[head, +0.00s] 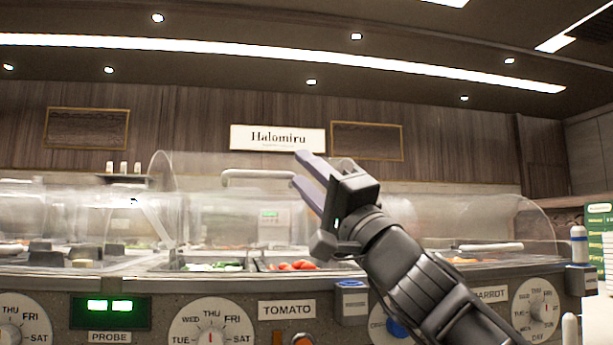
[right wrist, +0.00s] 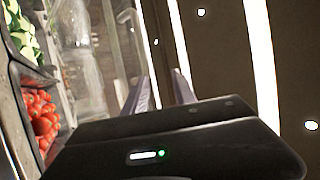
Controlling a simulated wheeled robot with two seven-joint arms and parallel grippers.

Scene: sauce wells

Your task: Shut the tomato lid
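The tomatoes (head: 292,265) lie in a well behind the TOMATO label (head: 287,309); they also show at the left of the right wrist view (right wrist: 42,122). A clear lid with a pale bar handle (head: 258,174) stands raised above and behind this well. The clear panel's edges are hard to make out. My right gripper (head: 299,169) is high over the counter, its fingers parted and empty, with the tips at the handle's right end in the picture. Whether they touch it I cannot tell. The parted fingers (right wrist: 160,83) also show in the right wrist view. My left gripper is not in view.
A well of green pieces (head: 212,267) lies left of the tomatoes. The carrot lid's handle (head: 490,247) is low at the right. Dials, a green-lit probe display (head: 110,312) and a blue-topped container (head: 351,300) line the front. A bottle (head: 578,245) stands far right.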

